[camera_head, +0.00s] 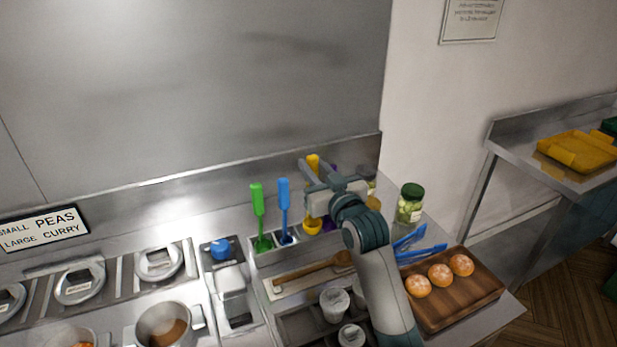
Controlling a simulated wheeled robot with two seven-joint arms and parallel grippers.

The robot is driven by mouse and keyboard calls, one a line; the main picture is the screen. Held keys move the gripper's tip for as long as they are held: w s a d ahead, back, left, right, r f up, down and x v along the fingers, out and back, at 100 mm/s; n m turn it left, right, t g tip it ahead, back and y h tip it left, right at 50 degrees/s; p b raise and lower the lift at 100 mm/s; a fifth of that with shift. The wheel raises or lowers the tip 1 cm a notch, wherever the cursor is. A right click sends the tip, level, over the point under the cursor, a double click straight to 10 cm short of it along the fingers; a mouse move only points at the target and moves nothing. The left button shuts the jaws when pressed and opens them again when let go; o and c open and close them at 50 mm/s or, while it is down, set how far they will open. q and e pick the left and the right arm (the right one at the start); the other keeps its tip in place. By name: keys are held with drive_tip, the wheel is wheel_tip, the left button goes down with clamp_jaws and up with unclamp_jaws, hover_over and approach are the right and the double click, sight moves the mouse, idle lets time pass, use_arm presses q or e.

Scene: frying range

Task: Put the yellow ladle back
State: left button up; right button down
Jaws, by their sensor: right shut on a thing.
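The yellow ladle (313,162) stands roughly upright at the back of the counter. Its handle top shows above my right gripper (313,182), and a yellow part shows below it near the holder. My right gripper is shut on the ladle's handle, with its arm reaching up from the bottom of the view. The utensil holder (268,258) is a row of metal compartments; I cannot tell whether the ladle's lower end rests in one. The green utensil (258,213) and the blue utensil (284,208) stand in compartments to its left. My left gripper is not in view.
A purple item (329,224) is partly hidden behind my gripper. A green-lidded jar (410,204), blue tongs (419,246) and a wooden board (468,300) with three round buns lie right of my arm. A wooden spoon (305,270) lies in front of the holder.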

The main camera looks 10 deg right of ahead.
drive_tip(key=shift+w+a+f, duration=0.2)
drive_tip(key=shift+w+f, duration=0.1)
drive_tip(key=shift+w, duration=0.2)
drive_tip(key=shift+w+a+f, duration=0.15)
drive_tip(key=shift+w+f, duration=0.15)
drive_tip(key=shift+w, duration=0.2)
drive_tip(key=shift+f+p, duration=0.95)
drive_tip(key=shift+f, duration=1.25)
drive_tip(key=c, duration=1.5)
unclamp_jaws()
drive_tip(key=shift+c, duration=0.2)
